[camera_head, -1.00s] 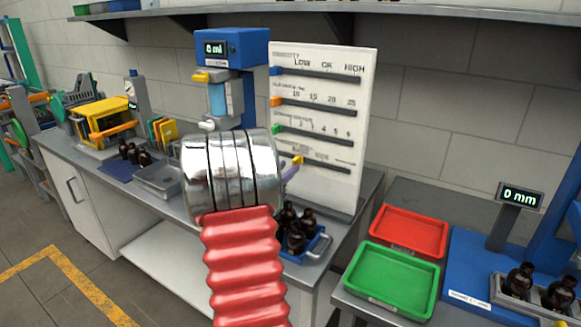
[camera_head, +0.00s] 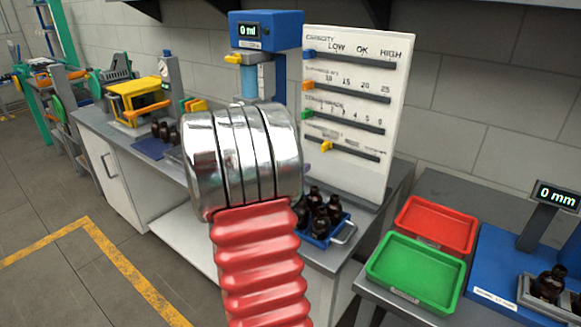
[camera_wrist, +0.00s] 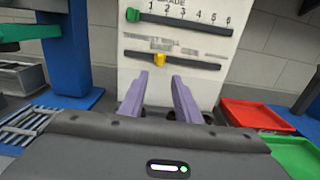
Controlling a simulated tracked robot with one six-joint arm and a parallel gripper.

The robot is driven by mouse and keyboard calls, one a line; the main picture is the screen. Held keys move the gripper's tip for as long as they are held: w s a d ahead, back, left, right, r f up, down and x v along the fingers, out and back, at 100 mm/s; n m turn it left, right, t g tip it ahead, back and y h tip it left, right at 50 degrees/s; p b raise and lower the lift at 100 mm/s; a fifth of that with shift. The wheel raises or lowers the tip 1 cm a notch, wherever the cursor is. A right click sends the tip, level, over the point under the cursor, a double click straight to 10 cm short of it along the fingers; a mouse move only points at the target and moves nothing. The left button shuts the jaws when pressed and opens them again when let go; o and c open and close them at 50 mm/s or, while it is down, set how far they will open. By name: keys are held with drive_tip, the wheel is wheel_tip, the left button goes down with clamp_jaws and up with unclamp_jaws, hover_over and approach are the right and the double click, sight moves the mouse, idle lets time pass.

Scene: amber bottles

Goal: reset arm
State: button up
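My arm, with its red ribbed sleeve and silver wrist, rises in the middle of the head view and hides most of my gripper there. In the wrist view my gripper (camera_wrist: 160,78) shows two purple fingers standing apart, with nothing seen between them. They point toward the lower part of the white slider panel (camera_wrist: 200,60), which also shows in the head view (camera_head: 385,180). Dark bottles, partly hidden behind the fingers, show low in the wrist view. In the head view several amber bottles (camera_head: 320,215) stand in a blue crate (camera_head: 318,241) just right of my wrist.
A blue dispenser (camera_head: 265,30) reading 0 ml stands behind my wrist. A red tray (camera_head: 437,222) and a green tray (camera_head: 415,272), both empty, sit at right near a 0 mm gauge (camera_head: 557,195). More bottles (camera_head: 168,130) stand at left. Floor at lower left is clear.

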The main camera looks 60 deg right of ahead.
idle(0.4)
drive_tip(key=a+m+t+y, duration=0.4)
drive_tip(key=a+m+y, duration=0.4)
drive_tip(key=a, duration=1.9)
drive_tip(key=a+m+t+y, duration=0.4)
drive_tip(key=a+m+y, duration=0.4)
drive_tip(key=a, duration=2)
drive_tip(key=shift+y, duration=0.9)
drive_tip(key=shift+d+f, duration=0.1)
